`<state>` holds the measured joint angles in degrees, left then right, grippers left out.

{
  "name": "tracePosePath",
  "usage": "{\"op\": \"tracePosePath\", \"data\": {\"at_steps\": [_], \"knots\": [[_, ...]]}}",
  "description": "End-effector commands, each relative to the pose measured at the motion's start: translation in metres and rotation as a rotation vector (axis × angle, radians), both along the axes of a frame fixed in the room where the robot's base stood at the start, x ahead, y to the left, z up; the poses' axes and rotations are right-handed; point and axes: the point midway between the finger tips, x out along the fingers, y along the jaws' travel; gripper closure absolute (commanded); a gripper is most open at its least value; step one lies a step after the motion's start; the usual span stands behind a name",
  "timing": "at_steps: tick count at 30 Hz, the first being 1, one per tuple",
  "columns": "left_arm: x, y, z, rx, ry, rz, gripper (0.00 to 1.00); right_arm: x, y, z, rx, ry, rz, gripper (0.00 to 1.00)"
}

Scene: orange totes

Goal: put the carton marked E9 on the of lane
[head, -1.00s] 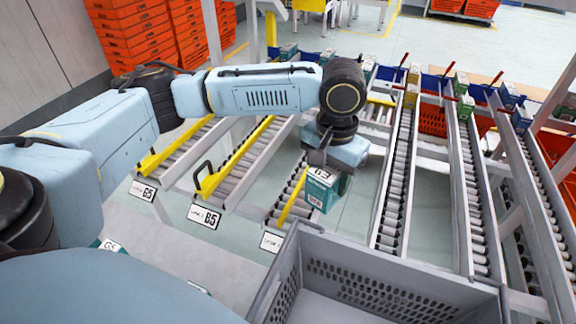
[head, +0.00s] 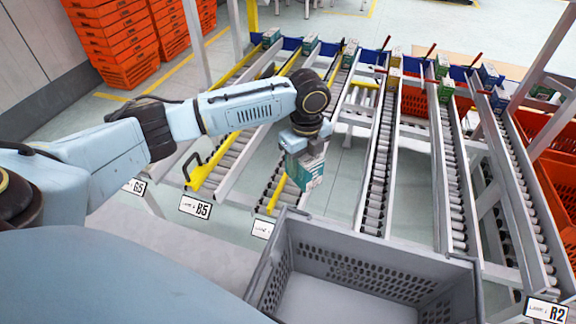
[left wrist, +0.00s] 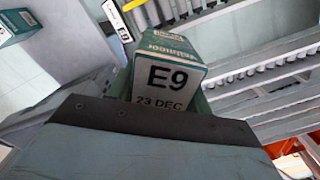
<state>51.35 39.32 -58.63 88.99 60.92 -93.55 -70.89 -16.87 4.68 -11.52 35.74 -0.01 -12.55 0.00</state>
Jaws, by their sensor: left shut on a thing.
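The carton marked E9 (left wrist: 168,75) is teal and white, with "E9" and "23 DEC" readable in the left wrist view. My left gripper (head: 303,155) is shut on it and holds it in the air. In the head view the carton (head: 306,174) hangs above the front end of a roller lane, just behind the grey tote. In the left wrist view a lane label (left wrist: 120,20) ending in 9 shows beyond the carton. My right gripper is not in view.
A grey perforated tote (head: 375,262) stands at the front. Roller lanes labelled G5 (head: 134,187), B5 (head: 195,207) and R2 (head: 546,310) flank the spot. Several cartons (head: 443,88) sit at the lanes' far ends. Orange totes (head: 112,40) are stacked at the back left.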

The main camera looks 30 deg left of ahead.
Motion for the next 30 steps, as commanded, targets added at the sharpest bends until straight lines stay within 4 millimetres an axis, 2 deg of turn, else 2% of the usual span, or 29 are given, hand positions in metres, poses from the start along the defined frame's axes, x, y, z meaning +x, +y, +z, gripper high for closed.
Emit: {"op": "tracePosePath", "data": {"at_steps": [9,15,23,30], "knots": [[0.0,0.026,-0.03,-0.002,0.003,-0.603,0.8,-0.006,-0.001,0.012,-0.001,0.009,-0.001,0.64],[-0.002,0.038,-0.044,-0.002,-0.001,-0.86,0.8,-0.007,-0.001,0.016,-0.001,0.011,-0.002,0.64],[-0.004,0.042,-0.052,-0.001,-0.001,-0.963,0.8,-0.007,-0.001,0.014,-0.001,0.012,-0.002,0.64],[-0.004,0.042,-0.068,-0.001,-0.001,-0.962,0.8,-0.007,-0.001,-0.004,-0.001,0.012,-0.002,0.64]]}}
